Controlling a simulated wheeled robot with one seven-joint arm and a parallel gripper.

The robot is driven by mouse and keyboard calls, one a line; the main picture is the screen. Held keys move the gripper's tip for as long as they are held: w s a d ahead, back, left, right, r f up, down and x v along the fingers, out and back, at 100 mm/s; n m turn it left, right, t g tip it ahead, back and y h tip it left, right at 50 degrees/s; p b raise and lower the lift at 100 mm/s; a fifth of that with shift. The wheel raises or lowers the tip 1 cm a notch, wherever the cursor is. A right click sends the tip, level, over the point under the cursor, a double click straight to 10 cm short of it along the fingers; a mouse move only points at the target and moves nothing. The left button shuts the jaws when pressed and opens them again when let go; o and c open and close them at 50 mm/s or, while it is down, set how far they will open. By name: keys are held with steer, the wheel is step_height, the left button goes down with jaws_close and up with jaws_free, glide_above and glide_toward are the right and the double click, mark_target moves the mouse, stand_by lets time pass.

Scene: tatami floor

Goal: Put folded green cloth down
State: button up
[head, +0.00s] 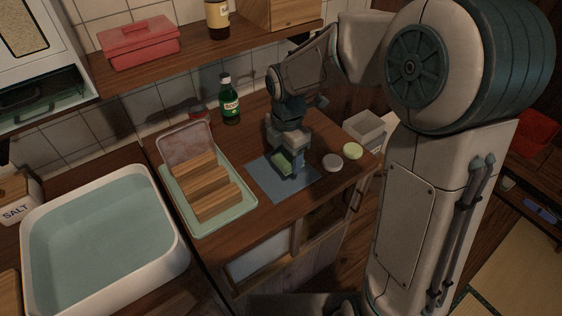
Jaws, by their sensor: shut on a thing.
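The folded green cloth (281,162) is at my gripper, low over the blue mat on the wooden counter. My gripper (290,168) points down and is shut on the cloth, whose green part shows at the left of the fingers. The blue mat (262,184) lies flat under them. I cannot tell whether the cloth touches the mat. The fingers hide part of the cloth.
A pale tray (241,209) with wooden blocks (216,202) stands left of the mat. A green bottle (230,104) stands behind. A white basin (38,268) is at far left.

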mark_target(281, 149)
steer(key=shift+w+a+f, duration=0.35)
steer(key=shift+w+f, duration=0.1)
steer(key=shift+w, duration=0.15)
steer(key=shift+w+a+f, duration=0.35)
steer(key=shift+w+f, duration=0.05)
steer(key=shift+w, duration=0.2)
steer(key=shift+f, duration=2)
steer(key=shift+f, duration=0.2)
steer(key=o, duration=0.9)
